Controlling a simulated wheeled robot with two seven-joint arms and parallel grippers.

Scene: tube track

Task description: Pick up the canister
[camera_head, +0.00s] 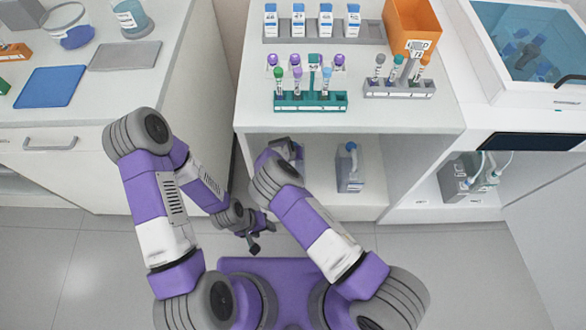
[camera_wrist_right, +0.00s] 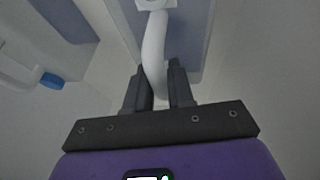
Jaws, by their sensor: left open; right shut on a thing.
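A grey-blue canister with a white curved handle (camera_wrist_right: 154,50) is close up in the right wrist view. My right gripper (camera_wrist_right: 158,85) has its two dark fingers shut on this handle. In the head view my right arm reaches into the lower shelf and largely hides that gripper and what it holds. My left gripper (camera_head: 260,236) is open and empty, low over the floor in front of the shelf.
Above the shelf, the white bench top carries a teal tube rack (camera_head: 311,101), a grey tube rack (camera_head: 399,90) and an orange bin (camera_head: 411,25). A left counter holds a blue mat (camera_head: 49,87). Bottles with tubing (camera_head: 462,178) stand in the right compartment.

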